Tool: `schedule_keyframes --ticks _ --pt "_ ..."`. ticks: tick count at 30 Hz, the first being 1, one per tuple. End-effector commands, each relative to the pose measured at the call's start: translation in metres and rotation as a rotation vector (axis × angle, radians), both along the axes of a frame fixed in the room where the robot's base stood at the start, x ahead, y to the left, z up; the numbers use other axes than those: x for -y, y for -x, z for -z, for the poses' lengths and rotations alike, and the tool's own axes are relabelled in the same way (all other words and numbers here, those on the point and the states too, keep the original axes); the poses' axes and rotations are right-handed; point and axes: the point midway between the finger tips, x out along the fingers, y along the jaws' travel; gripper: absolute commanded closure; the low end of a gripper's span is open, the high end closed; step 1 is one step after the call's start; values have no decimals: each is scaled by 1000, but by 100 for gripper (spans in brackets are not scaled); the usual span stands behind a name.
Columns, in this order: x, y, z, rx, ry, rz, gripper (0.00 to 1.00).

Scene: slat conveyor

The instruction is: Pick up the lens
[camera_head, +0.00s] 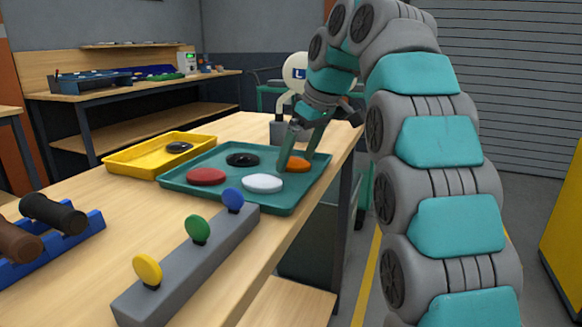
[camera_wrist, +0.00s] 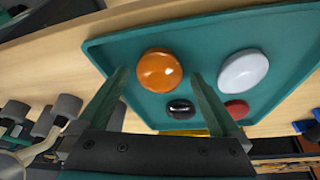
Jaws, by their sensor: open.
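Several smooth, rounded lens-like discs lie on a green tray (camera_head: 235,193); which one is the lens is not marked. An orange disc (camera_head: 298,165) is at the tray's right side. A white disc (camera_head: 262,183), a red disc (camera_head: 207,176) and a black disc (camera_head: 242,160) lie to its left. My gripper (camera_head: 296,160) is open and empty, pointing down at the orange disc. In the wrist view the orange disc (camera_wrist: 160,71) shows between the two fingertips; whether they touch it I cannot tell. The white disc (camera_wrist: 243,70) is right of the fingers.
A grey bar (camera_head: 190,265) with yellow, green and blue knobs is in front. A blue rack (camera_head: 85,232) with dark handles is at left. Bare wood shows between them.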

Motion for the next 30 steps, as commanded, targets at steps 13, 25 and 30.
schedule_keyframes --ticks 13,25,30 --pt "0 1 -1 1 0 0 36" --pt "0 1 -1 1 0 0 81" --pt "0 1 -1 1 0 0 81"
